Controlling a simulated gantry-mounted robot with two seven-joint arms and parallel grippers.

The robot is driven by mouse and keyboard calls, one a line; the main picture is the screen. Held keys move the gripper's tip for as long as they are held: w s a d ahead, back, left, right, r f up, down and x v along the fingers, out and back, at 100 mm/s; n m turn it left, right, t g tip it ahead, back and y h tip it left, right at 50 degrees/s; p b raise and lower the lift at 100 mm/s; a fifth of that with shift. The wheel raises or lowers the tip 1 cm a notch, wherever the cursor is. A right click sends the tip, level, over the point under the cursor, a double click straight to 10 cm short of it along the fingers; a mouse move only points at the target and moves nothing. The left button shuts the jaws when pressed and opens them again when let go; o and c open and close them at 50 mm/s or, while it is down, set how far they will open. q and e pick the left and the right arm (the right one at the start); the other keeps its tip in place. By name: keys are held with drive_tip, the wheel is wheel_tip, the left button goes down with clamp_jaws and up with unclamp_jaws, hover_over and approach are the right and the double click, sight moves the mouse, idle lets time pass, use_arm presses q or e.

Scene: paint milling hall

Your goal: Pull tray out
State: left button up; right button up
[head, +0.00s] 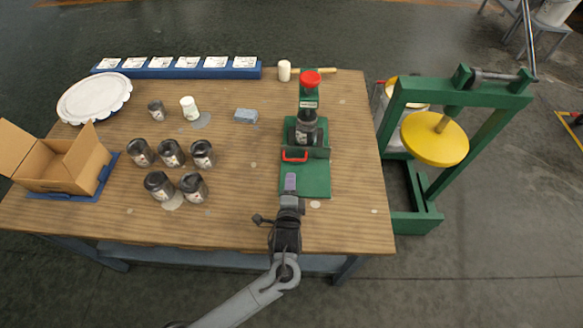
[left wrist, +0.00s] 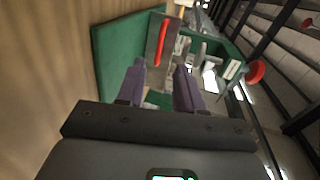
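A green press (head: 309,187) stands at the right of the table, with a red knob (head: 311,79) on top. A grey tray (head: 319,153) with a red handle (head: 294,156) sits in it; the handle also shows in the left wrist view (left wrist: 160,42). A dark jar (head: 305,128) stands behind the handle, under the press head; I cannot tell what it rests on. My left gripper (head: 290,182) is over the green base, in front of the handle. Its purple fingers (left wrist: 160,82) are apart and empty, not around the handle. My right gripper is not in view.
Several dark jars (head: 171,153) stand left of the press. An open cardboard box (head: 70,173) is at far left. A green frame with a yellow disc (head: 434,138) stands right of the table.

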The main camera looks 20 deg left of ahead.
use_arm(q)
drive_tip(key=b+x, duration=0.2)
drive_tip(key=x, duration=0.7)
drive_tip(key=shift+w, duration=0.1)
clamp_jaws()
idle(1.3)
